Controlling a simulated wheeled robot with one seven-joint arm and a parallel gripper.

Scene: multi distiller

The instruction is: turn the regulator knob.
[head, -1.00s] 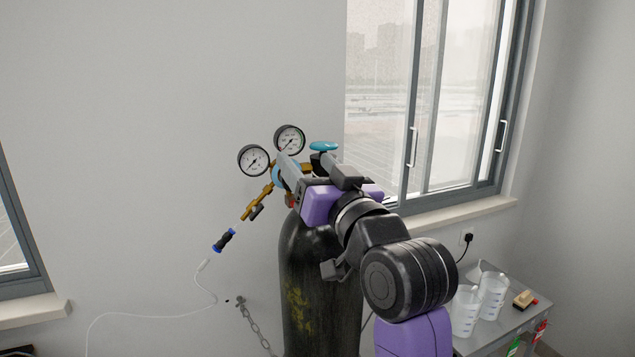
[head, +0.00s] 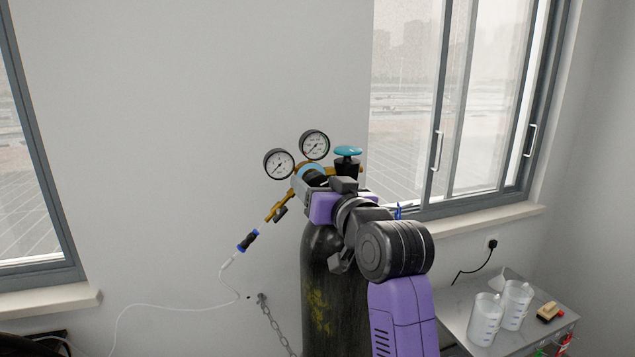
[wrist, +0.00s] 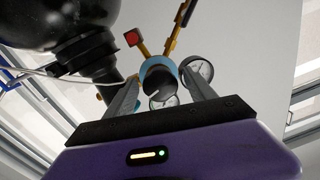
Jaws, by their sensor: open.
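The regulator has a light blue round body (head: 312,172) between brass fittings, partly hidden by my gripper in the head view. In the wrist view a dark round knob (wrist: 163,83) sits in front of this light blue body (wrist: 152,64). My gripper (wrist: 163,72) is open, with one finger on each side of the knob. I cannot tell whether the fingers touch it. In the head view my gripper (head: 316,180) is at the regulator, its fingers foreshortened. Two round gauges (head: 314,145) (head: 279,163) stand up from the regulator.
The black gas cylinder (head: 328,280) stands below, with a teal handwheel (head: 348,151) on top, close to my gripper. A thin white hose (head: 170,306) hangs left, a chain (head: 272,322) beside the cylinder. A side table (head: 462,318) with beakers stands right.

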